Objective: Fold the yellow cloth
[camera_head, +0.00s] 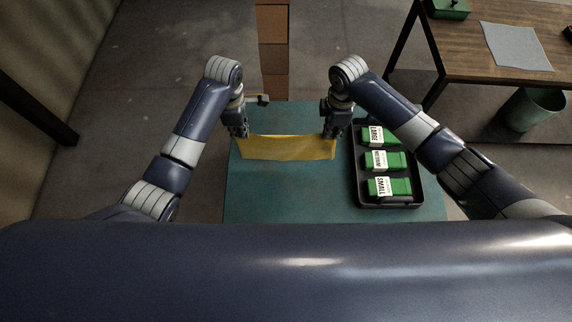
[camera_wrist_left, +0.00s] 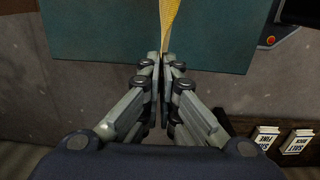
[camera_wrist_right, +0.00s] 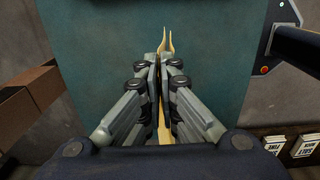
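The yellow cloth (camera_head: 288,148) hangs stretched between my two grippers over the teal table (camera_head: 260,205) in the head view. My left gripper (camera_head: 241,133) is shut on its left end; the left wrist view shows the cloth (camera_wrist_left: 171,22) edge-on, rising from between the fingertips (camera_wrist_left: 164,60). My right gripper (camera_head: 330,132) is shut on its right end; in the right wrist view the cloth (camera_wrist_right: 165,42) shows as thin strips at the fingertips (camera_wrist_right: 165,62). I cannot tell whether the cloth's lower edge touches the table.
A black tray (camera_head: 388,203) with green boxes labelled LARGE (camera_head: 384,136), MEDIUM (camera_head: 388,160) and SMALL (camera_head: 394,187) stands right of the cloth. Stacked brown boxes (camera_head: 273,55) stand behind the table. A wooden table (camera_head: 470,62) and a green bin (camera_head: 530,110) are at the far right.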

